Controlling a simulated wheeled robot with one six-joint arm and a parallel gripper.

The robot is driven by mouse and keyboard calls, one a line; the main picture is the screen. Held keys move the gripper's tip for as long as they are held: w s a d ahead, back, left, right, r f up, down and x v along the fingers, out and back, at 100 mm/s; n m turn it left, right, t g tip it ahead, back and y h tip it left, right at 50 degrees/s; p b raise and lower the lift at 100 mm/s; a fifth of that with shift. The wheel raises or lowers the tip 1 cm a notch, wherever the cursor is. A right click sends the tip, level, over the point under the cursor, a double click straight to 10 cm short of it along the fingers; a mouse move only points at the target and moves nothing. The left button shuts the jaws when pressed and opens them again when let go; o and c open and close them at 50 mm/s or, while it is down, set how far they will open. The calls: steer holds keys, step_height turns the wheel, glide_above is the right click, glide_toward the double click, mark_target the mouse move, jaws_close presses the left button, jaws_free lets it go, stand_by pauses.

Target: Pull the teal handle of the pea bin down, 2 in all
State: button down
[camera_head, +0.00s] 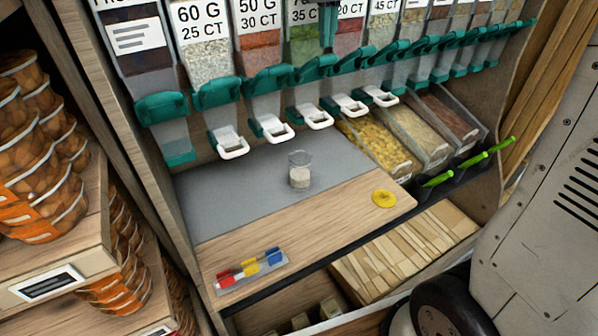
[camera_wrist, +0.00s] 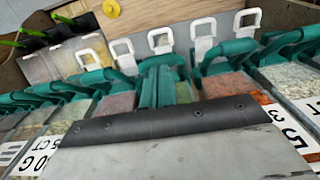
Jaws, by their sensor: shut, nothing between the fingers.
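The pea bin (camera_head: 306,48) has green contents behind a clear front and stands mid-row among the wall dispensers. Its teal handle (camera_head: 311,70) spans the bin's lower front, above a white spout frame (camera_head: 309,116). The same frame shows in the wrist view (camera_wrist: 160,40). My gripper (camera_head: 328,42) has teal fingers, shut and empty, in front of the upper right part of the pea bin, above the handle. In the wrist view the shut fingers (camera_wrist: 159,84) cover part of the bin and its handle; whether they touch the handle I cannot tell.
Neighbouring teal handles stand close on both sides. A clear cup (camera_head: 299,172) with pale contents stands on the grey mat (camera_head: 228,190) below. Open bins (camera_head: 372,146) stand at the right.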

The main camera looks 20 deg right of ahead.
steer(key=shift+f, duration=0.85)
steer(key=f, duration=0.2)
steer(key=s+f, duration=0.1)
steer(key=f, duration=0.2)
steer(key=shift+d, duration=0.1)
stand_by(0.4)
steer(key=shift+r, duration=0.15)
steer(key=shift+w+r, duration=0.15)
steer(key=shift+r, duration=0.9)
steer(key=shift+w+r, duration=0.2)
steer(key=shift+r, duration=0.9)
steer(key=shift+w+r, duration=0.15)
steer(key=shift+r, duration=0.9)
steer(key=shift+f, duration=0.1)
